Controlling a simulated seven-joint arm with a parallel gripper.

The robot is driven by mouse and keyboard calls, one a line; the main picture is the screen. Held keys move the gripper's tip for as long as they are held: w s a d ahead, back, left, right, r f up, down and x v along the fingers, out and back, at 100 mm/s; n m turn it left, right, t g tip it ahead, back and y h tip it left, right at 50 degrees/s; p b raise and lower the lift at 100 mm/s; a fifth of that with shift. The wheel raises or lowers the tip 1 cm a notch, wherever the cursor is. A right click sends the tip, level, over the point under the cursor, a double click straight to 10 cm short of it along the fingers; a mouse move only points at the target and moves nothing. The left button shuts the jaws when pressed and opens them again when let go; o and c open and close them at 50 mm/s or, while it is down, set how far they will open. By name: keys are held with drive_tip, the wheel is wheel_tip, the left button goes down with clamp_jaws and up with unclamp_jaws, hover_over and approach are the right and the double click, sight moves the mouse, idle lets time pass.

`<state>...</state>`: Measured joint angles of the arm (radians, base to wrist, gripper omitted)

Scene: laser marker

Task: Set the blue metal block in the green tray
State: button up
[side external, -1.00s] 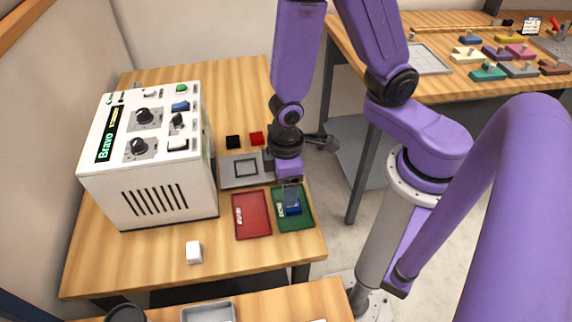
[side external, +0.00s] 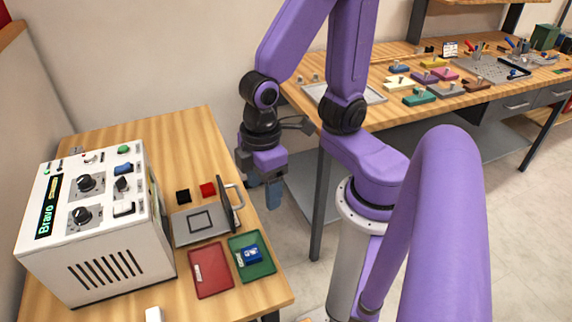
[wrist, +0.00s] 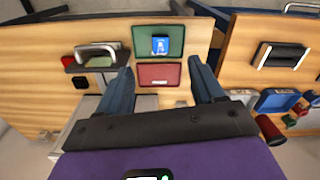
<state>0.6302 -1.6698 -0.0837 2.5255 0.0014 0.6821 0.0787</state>
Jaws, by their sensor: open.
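The blue metal block (side external: 253,255) lies in the green tray (side external: 264,269) at the front right of the wooden table. In the wrist view the block (wrist: 160,45) sits inside the green tray (wrist: 140,46), near its middle. My gripper (side external: 264,193) is open and empty, raised above and behind the tray, near the table's right edge. In the wrist view, the fingers of my gripper (wrist: 161,68) are spread wide with nothing between them. They are apart from the block.
A red tray (side external: 211,280) lies beside the green one. Behind them is a grey plate with an upright handled lid (side external: 226,214). Black (side external: 183,196) and red (side external: 207,189) blocks sit farther back. The white Bravo box (side external: 100,240) fills the left; a white block (side external: 154,314) is in front.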

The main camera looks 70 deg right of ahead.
drive_tip(key=s+d+r+n, duration=0.1)
drive_tip(key=s+d+r, duration=0.3)
drive_tip(key=shift+s+r+n, duration=0.3)
idle(1.2)
